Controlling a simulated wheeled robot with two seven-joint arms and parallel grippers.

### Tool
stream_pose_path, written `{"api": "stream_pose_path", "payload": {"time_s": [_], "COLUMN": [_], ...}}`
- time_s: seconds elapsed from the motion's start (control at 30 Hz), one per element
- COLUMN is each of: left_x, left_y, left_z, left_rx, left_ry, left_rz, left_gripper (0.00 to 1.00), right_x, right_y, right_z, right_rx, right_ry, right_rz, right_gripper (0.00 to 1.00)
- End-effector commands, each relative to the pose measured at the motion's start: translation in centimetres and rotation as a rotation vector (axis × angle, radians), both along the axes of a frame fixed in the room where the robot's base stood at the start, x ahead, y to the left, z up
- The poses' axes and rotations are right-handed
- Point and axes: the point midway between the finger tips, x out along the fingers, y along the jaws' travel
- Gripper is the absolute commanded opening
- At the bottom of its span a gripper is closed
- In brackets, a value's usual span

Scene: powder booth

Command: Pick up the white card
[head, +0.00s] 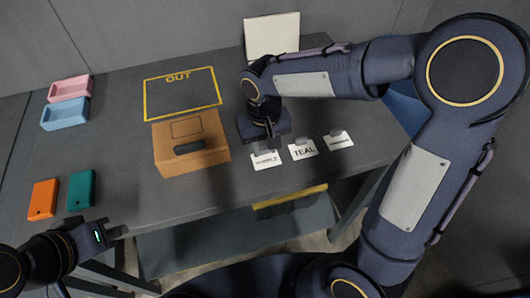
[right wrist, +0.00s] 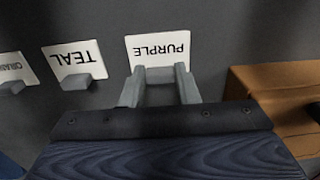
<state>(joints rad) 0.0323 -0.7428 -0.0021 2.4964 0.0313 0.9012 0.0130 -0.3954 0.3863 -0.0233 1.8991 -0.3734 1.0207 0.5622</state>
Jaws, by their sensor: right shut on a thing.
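Three white cards with grey tabs lie in a row on the table: the PURPLE card (head: 265,160), the TEAL card (head: 303,150) and one on the right (head: 338,141), whose word is too small in the head view. In the right wrist view they are the PURPLE card (right wrist: 157,49), the TEAL card (right wrist: 77,60) and a partly cut-off ORANGE card (right wrist: 15,70). My right gripper (right wrist: 160,85) is shut on the PURPLE card's grey tab. I cannot tell any lift off the table. My left gripper (head: 110,228) looks open and empty at the table's front left.
A brown box (head: 190,158) with a dark slot stands left of the cards. Behind it is a yellow OUT outline (head: 182,95). Pink (head: 70,88) and blue (head: 64,114) trays, and orange (head: 43,199) and teal (head: 81,190) blocks, are at the left. A white panel (head: 271,35) stands at the back.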

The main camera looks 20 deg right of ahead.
Motion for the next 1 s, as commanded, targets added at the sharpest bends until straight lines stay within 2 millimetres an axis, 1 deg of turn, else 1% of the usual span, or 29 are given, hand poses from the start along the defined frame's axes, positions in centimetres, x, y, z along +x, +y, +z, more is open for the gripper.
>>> {"api": "stream_pose_path", "payload": {"time_s": [0.17,0.27,0.37,0.47,0.57,0.73,0.77,0.9,1.0], "left_x": [0.0,0.0,0.0,0.0,0.0,0.0,0.0,0.0,0.0], "left_y": [0.0,0.0,0.0,0.0,0.0,0.0,0.0,0.0,0.0], "left_z": [0.0,0.1,0.1,0.2,0.0,-0.1,-0.3,-0.6,-0.7], "left_rx": [0.0,0.0,0.0,0.0,0.0,0.0,0.0,0.0,0.0], "left_ry": [0.0,0.0,0.0,0.0,0.0,0.0,0.0,0.0,0.0], "left_rz": [0.0,0.0,0.0,0.0,0.0,0.0,0.0,0.0,0.0], "left_gripper": [0.0,0.0,0.0,0.0,0.0,0.0,0.0,0.0,0.0], "right_x": [0.0,0.1,0.1,-0.2,-1.4,-3.7,-4.3,-6.6,-7.8], "right_y": [0.0,0.0,0.0,0.3,1.6,4.2,4.9,7.3,8.6], "right_z": [0.2,0.8,2.0,3.7,5.6,9.6,9.7,11.1,11.9], "right_rx": [0.001,0.001,0.002,0.003,0.002,0.003,0.002,0.001,0.0], "right_ry": [-0.001,-0.002,-0.004,-0.005,-0.006,-0.007,-0.005,-0.002,-0.002], "right_rz": [0.0,0.0,0.0,0.003,0.007,0.007,0.009,0.006,0.005], "right_gripper": [0.07,0.07,0.07,0.07,0.07,0.07,0.07,0.07,0.07]}}
